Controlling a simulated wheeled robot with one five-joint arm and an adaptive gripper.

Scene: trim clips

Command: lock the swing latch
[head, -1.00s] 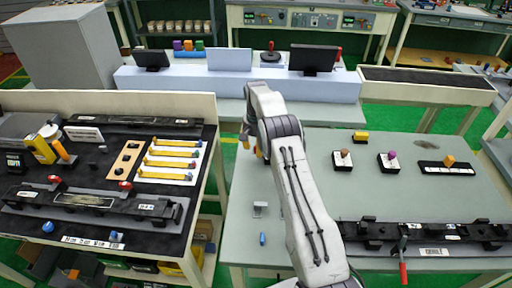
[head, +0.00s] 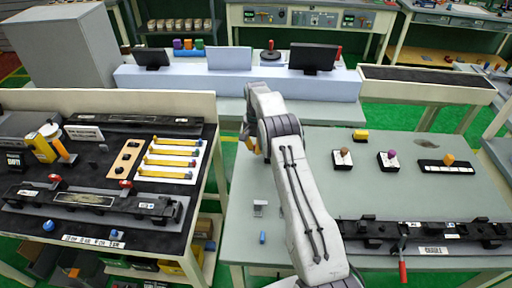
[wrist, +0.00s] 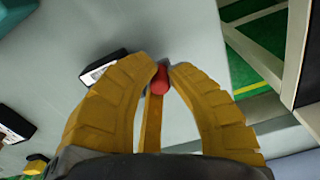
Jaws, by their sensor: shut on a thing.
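In the wrist view, my gripper (wrist: 160,68) has its two yellow fingers closed around a red knob (wrist: 160,80). A narrow yellow bar (wrist: 152,125) runs from the knob back between the fingers; it appears to be the swing latch's arm. A black block with a white label (wrist: 100,70) lies just left of the fingertips, partly covered by the left finger. In the head view, my gripper (head: 250,145) is over the far left part of the right-hand grey table, mostly hidden behind my arm. The latch cannot be made out there.
The grey table (head: 310,140) also holds small knobbed blocks (head: 343,158), a black rail assembly with a red handle (head: 402,270) and a small grey bracket (head: 260,208). A dark-topped bench (head: 100,180) with yellow bars stands left, across a gap.

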